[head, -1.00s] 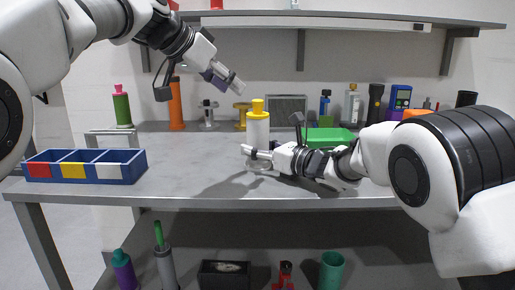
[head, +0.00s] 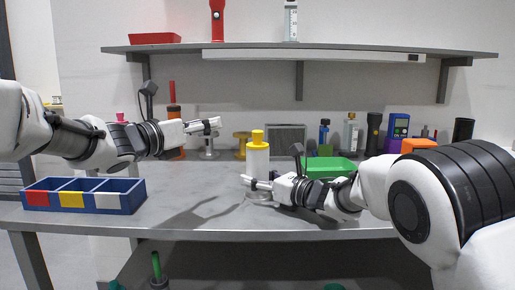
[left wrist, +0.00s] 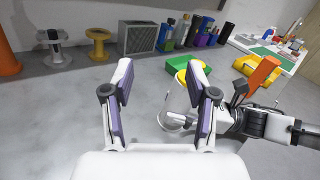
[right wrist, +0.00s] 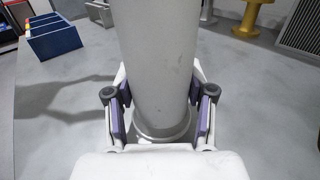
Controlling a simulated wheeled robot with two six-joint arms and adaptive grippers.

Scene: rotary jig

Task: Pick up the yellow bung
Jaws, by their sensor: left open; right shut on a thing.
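The yellow bung (head: 258,137) sits in the top of an upright white cylinder (head: 257,160) on the bench. In the left wrist view the bung (left wrist: 182,77) shows partly behind the right finger. My left gripper (head: 214,126) is open and empty, left of the bung and about level with its top, apart from it. My right gripper (head: 248,182) is shut on the cylinder near its base; the right wrist view shows both fingers against its sides (right wrist: 158,60). The cylinder stands on a round base (right wrist: 165,128). The bung is out of the right wrist view.
A blue three-part bin (head: 83,196) stands at the left of the bench. A green tray (head: 330,167) lies right of the cylinder, behind my right arm. Spools, a grey box (head: 287,138) and bottles line the back. A shelf (head: 300,50) hangs above.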

